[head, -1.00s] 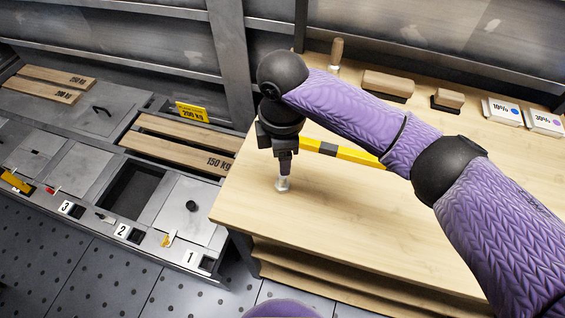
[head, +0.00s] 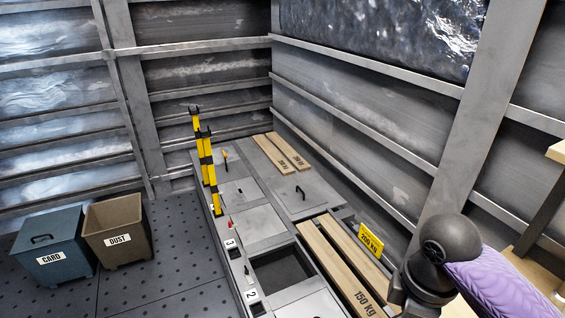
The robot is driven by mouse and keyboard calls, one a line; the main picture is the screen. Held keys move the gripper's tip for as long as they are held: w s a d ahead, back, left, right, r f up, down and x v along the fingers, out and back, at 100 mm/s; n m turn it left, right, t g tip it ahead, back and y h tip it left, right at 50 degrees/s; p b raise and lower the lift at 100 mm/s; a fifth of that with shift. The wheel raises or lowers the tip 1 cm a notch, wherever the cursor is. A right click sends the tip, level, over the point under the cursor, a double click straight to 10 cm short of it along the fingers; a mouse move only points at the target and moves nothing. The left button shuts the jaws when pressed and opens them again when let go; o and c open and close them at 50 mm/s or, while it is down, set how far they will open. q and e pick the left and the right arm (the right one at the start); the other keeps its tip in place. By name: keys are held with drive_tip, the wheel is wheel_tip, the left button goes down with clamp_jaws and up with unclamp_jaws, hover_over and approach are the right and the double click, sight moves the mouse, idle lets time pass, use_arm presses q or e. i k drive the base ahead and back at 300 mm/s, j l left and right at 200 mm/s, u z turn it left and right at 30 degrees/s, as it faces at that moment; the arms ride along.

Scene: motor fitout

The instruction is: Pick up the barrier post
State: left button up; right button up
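Two yellow-and-black barrier posts stand upright close together at the far left edge of the grey floor unit in the head view. The taller-looking barrier post (head: 197,140) is behind, and the nearer barrier post (head: 211,175) is in front of it. My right gripper (head: 402,298) hangs at the lower right, far from both posts. Its fingertips are cut off or hidden at the bottom edge, so I cannot tell whether it is open or holds anything. My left gripper is not in view.
The grey unit has lids, an open dark recess (head: 285,272) and wooden beams (head: 340,270) marked with weights. A yellow 200 kg sign (head: 370,242) stands beside them. CARD (head: 55,243) and DUST (head: 116,232) bins stand on the left floor. The wooden table's edge shows at right.

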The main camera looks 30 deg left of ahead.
sight(205, 136)
drive_tip(key=u, duration=1.6)
